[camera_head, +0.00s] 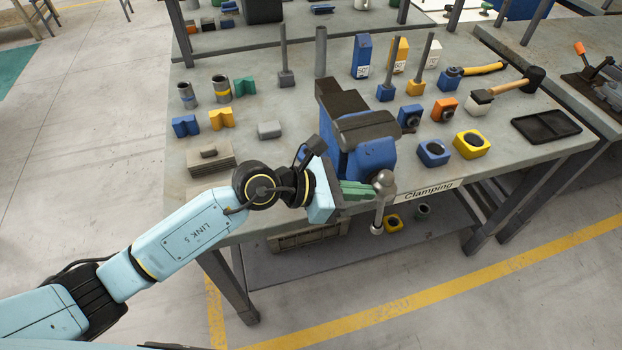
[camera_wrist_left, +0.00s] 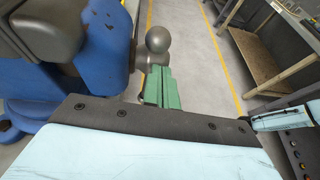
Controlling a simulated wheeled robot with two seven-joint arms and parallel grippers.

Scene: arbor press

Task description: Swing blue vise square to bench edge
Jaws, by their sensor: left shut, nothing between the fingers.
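The blue vise (camera_head: 372,157) stands at the front edge of the grey bench (camera_head: 300,105), its dark jaws toward the bench and its front end toward the edge. Its steel handle (camera_head: 379,200) hangs at the front, with a ball end on top. My left gripper (camera_head: 366,190) has green fingers, shut and empty, close beside the vise's front and next to the handle. I cannot tell if they touch. In the left wrist view the fingers (camera_wrist_left: 160,88) point at the handle's ball (camera_wrist_left: 158,40), and the vise's blue body (camera_wrist_left: 100,45) fills the left. My right gripper is out of view.
Small blue, yellow and orange blocks, upright posts and a hammer (camera_head: 510,87) cover the bench. A black tray (camera_head: 545,125) lies at the right. A "Clamping" label (camera_head: 430,190) is on the front edge. A lower shelf holds a crate (camera_head: 308,236). Floor in front is clear.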

